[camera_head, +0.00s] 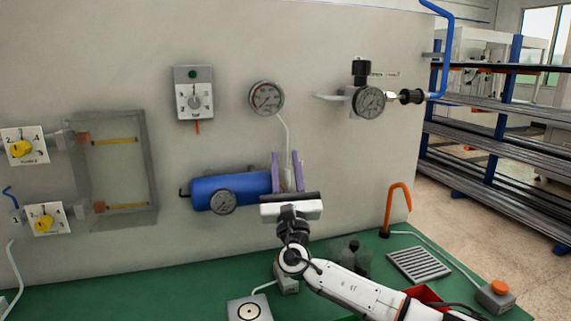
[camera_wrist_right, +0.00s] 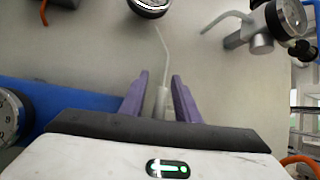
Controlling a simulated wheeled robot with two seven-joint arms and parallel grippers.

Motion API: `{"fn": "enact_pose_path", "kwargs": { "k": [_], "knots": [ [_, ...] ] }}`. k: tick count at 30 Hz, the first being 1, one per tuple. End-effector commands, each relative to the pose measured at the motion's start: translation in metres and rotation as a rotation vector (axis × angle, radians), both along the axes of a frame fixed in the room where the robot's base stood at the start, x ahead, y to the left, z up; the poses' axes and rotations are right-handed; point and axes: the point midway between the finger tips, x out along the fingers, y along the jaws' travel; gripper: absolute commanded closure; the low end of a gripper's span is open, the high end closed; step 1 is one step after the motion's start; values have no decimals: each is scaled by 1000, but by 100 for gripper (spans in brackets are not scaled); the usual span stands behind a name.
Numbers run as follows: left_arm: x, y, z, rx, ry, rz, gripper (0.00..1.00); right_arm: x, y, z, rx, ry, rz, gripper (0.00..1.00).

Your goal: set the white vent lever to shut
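My right gripper (camera_head: 287,172) reaches up to the wall panel at the right end of the blue cylinder (camera_head: 238,186). Its two purple fingers stand apart, and they also show in the right wrist view (camera_wrist_right: 159,98). A pale upright piece (camera_wrist_right: 161,102) shows between the fingers, with a gap on each side. It may be the white vent lever, but its lower part is hidden behind the gripper body and its setting cannot be read. A thin pale line runs up from it toward the round gauge (camera_head: 267,98). My left gripper is not in view.
A small gauge (camera_head: 222,202) sits on the cylinder's front. A dial box (camera_head: 194,93) and a regulator gauge (camera_head: 368,102) are on the wall. Below, the green bench (camera_head: 200,282) carries an orange hook (camera_head: 399,200), a grate (camera_head: 419,265) and a button box (camera_head: 496,297).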

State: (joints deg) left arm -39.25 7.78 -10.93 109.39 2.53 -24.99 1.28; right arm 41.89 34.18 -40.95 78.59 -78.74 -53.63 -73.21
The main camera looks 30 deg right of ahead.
Motion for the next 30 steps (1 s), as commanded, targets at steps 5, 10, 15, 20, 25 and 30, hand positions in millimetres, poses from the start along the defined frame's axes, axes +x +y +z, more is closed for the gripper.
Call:
{"fn": "enact_pose_path", "kwargs": {
  "k": [5,10,15,20,25,30],
  "knots": [
    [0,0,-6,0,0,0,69,-19,9,-18,1,4,3,71],
    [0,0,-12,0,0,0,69,-45,21,-38,0,4,1,71],
    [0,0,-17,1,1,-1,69,-66,30,-51,-1,4,0,71],
    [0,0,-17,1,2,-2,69,-75,34,-57,-2,3,-1,71],
    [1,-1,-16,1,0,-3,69,-77,34,-57,-3,2,-2,71],
    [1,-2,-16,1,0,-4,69,-76,35,-57,-2,3,-1,71]
  ]
}}
